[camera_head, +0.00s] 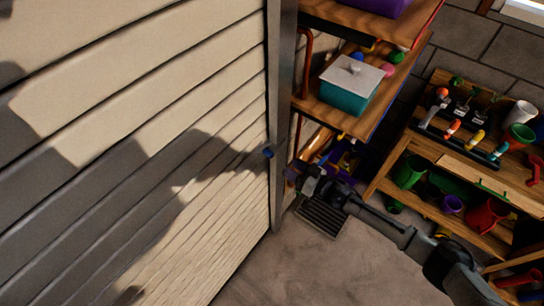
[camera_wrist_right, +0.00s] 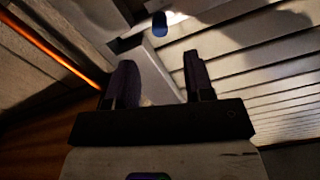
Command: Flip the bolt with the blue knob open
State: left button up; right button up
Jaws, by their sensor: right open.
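The bolt's blue knob (camera_head: 268,153) sits on the grey metal post at the edge of the slatted wall or door panel, near the middle of the head view. In the right wrist view the blue knob (camera_wrist_right: 159,24) shows at the top, beyond the two fingertips. My right gripper (camera_head: 292,174) is just right of and slightly below the knob in the head view. In the right wrist view my right gripper (camera_wrist_right: 159,70) is open, with nothing between its fingers, and apart from the knob. The rest of the bolt is too small and dark to make out. My left gripper is not in view.
The slatted panel (camera_head: 140,130) fills the left. Wooden shelves with a teal box (camera_head: 350,85) stand close to the right of the post, above my right gripper. A workbench (camera_head: 470,165) with tools and pots stands further right. A floor grate (camera_head: 322,216) lies below.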

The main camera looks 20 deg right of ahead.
aim_at(272, 156)
jog(key=x, duration=0.9)
jog(key=shift+b, duration=0.4)
jog(key=shift+s, duration=0.1)
grip_shut()
